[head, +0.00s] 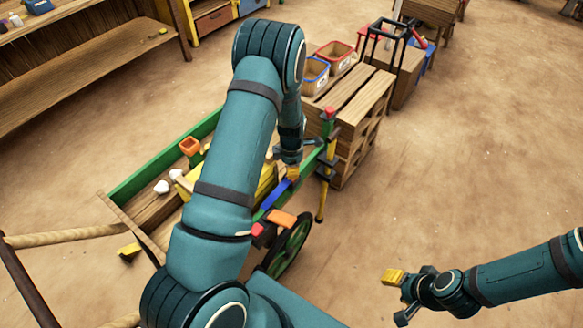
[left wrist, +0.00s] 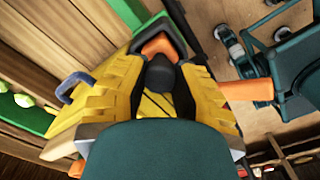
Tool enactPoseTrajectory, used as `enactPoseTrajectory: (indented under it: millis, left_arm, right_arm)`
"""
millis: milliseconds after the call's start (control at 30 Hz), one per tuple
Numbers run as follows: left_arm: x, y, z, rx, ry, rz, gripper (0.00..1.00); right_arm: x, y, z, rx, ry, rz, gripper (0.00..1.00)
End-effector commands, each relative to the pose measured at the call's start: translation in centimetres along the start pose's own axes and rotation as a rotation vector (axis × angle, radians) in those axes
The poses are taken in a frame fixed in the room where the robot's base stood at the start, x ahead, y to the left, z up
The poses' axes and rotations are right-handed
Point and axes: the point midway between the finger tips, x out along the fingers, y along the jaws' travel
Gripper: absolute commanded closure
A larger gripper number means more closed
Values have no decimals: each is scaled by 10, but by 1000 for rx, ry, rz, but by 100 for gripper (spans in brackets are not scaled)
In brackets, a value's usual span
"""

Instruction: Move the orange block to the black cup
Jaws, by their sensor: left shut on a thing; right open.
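The orange block (left wrist: 160,44) shows in the left wrist view between the yellow fingers of my left gripper (left wrist: 160,62), which is shut on it. A dark rounded shape covers part of the block there. In the head view my left gripper (head: 292,170) is over the right side of the cart, mostly hidden by its own arm, and I cannot make out the block in it. My right gripper (head: 394,284) is open and empty over the floor at lower right. I cannot pick out the black cup for sure; my left arm hides much of the cart.
A green-edged cart (head: 135,180) holds an orange open box (head: 190,146) and white lumps (head: 162,187). A flat orange piece (head: 283,219) is by its wheel (head: 290,247). A striped post (head: 325,165) and wooden crates (head: 350,110) stand beyond. Floor at right is clear.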

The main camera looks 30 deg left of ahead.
Motion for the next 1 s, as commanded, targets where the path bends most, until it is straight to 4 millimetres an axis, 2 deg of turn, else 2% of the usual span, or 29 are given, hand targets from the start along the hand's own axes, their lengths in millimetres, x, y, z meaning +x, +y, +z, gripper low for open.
enactPoseTrajectory:
  millis: [400,433,467,500,833,1000]
  left_arm:
    - [0,0,0,1,0,0,100]
    - [0,0,0,1,0,0,62]
    - [0,0,0,0,0,0,51]
    - [0,0,0,0,0,0,46]
    - [-2,0,0,0,0,1,46]
    - [-21,1,1,0,-2,4,46]
  right_arm:
    - [0,0,0,0,0,0,53]
    - [0,0,0,0,0,0,53]
    - [0,0,0,0,0,0,53]
    - [0,0,0,0,0,0,53]
    - [0,0,0,0,0,0,53]
    - [0,0,0,0,0,0,53]
